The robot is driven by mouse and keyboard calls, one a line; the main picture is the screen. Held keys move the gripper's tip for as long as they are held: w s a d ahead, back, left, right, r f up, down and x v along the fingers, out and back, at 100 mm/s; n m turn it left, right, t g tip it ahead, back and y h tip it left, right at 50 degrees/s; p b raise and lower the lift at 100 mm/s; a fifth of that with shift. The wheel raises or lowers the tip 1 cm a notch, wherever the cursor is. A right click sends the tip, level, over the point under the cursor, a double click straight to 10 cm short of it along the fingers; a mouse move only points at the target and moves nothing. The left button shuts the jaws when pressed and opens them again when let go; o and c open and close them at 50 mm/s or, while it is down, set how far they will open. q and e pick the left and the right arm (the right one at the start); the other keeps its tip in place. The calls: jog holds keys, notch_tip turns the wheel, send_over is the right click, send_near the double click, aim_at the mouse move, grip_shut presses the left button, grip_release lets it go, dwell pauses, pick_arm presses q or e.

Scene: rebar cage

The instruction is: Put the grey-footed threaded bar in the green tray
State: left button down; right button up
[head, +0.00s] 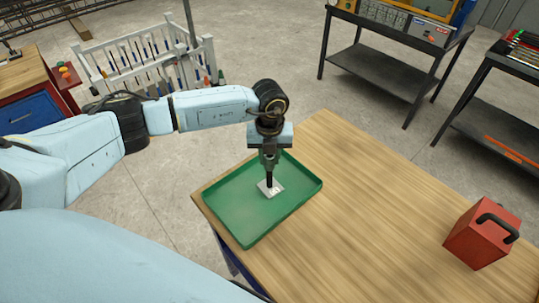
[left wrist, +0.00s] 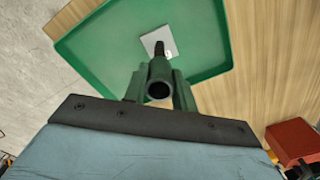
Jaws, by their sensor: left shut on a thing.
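The green tray (head: 236,226) lies on the wooden table's left corner in the head view, and it fills the upper part of the left wrist view (left wrist: 100,62). The threaded bar is dark and upright, with a square light-grey foot (head: 271,188) over the tray's floor. The foot also shows in the left wrist view (left wrist: 168,41). My left gripper (head: 269,165) points down above the tray, shut on the bar's upper part. I cannot tell whether the foot touches the tray floor. My right gripper is not in view.
A red box with a black handle (head: 482,233) stands at the table's right. The wooden tabletop (head: 365,195) between it and the tray is clear. Dark metal shelves (head: 390,62) stand behind, and a white railing (head: 150,62) is at the back left.

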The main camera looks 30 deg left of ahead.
pick_arm(q)
jog(key=c, duration=1.1)
grip_release()
jog(key=shift+c, duration=0.2)
jog(key=shift+r, duration=0.35)
notch_tip(320, 180, up, 12)
jog(key=b, duration=0.1)
jog(key=shift+f+b, duration=0.2)
jog(key=shift+b, duration=0.1)
